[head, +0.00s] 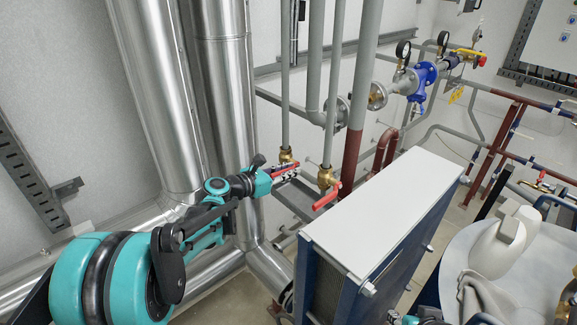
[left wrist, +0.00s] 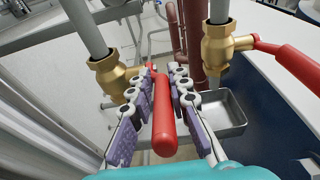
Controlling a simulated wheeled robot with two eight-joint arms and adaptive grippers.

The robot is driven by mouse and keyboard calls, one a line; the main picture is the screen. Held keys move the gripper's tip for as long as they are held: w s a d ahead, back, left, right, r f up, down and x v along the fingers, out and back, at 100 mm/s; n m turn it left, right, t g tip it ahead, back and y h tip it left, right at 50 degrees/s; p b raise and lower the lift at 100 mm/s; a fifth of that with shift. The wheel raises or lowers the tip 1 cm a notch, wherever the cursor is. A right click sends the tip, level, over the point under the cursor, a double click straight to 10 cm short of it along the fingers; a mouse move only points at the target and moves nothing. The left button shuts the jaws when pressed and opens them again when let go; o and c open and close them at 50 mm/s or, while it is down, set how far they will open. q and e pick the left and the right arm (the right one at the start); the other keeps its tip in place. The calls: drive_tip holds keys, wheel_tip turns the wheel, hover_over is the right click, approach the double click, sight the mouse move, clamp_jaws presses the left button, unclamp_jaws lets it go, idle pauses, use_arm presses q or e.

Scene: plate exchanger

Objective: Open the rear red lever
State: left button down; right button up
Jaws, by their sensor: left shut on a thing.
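The rear red lever (head: 283,171) sits on a brass valve (head: 286,156) on the left-hand thin grey pipe in the head view. My left gripper (head: 288,171) is shut on this lever. In the left wrist view the lever (left wrist: 164,115) runs lengthwise between the two grey-purple fingers of the gripper (left wrist: 163,78), with its brass valve (left wrist: 113,77) to the left. The fingers partly hide the lever's valve end. A second red lever (head: 327,196) sticks out from the nearer brass valve (head: 326,178), clear of the gripper.
A plate exchanger with a white top (head: 385,205) stands close to the right of the valves. Large shiny pipes (head: 222,90) rise at the left. A metal tray (left wrist: 215,112) lies below the valves. A blue fitting with gauges (head: 420,80) is farther back.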

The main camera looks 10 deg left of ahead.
use_arm(q)
drive_tip(key=shift+w+d+r+g+y+p, duration=0.45)
drive_tip(key=shift+g+y+p, duration=0.6)
drive_tip(key=shift+g+p, duration=0.6)
drive_tip(key=shift+w+d+r+g+y+p, duration=0.2)
drive_tip(key=shift+r+g+y+p, duration=0.4)
drive_tip(key=shift+g+y+p, duration=0.95)
drive_tip(key=shift+w+d+r+g+y+p, duration=0.5)
drive_tip(key=shift+g+p, duration=0.7)
drive_tip(key=shift+p, duration=0.95)
drive_tip(key=shift+s+a, duration=0.1)
drive_tip(key=shift+a, duration=0.05)
drive_tip(key=c, duration=1.5)
unclamp_jaws()
wheel_tip(320, 180, up, 11)
hover_over(287, 169)
drive_tip(key=shift+s, duration=0.1)
